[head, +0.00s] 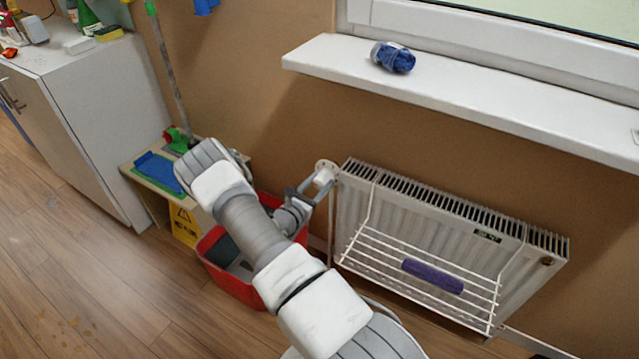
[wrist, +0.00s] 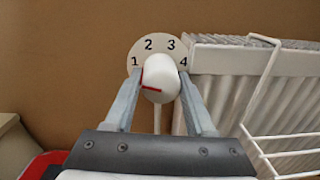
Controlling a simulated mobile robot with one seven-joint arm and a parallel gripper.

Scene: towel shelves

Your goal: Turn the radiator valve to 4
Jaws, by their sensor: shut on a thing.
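The radiator valve is a white knob (wrist: 162,76) in front of a round pale dial plate (wrist: 148,44) numbered 1 to 4 from left to right. A red mark shows on the knob's left and lower-left side, just below the 1 and away from the 4. My gripper (wrist: 158,80) has one finger on each side of the knob and is shut on it. In the head view the knob (head: 323,177) sits at the radiator's upper left corner, with my gripper (head: 313,184) reaching it from the lower left.
The white radiator (head: 440,225) is right of the valve. A wire rack (head: 365,262) with a rolled purple towel (head: 432,276) hangs on its front. A red bucket (head: 245,290) stands below my arm. The windowsill (head: 480,94) above holds a blue bundle (head: 393,58).

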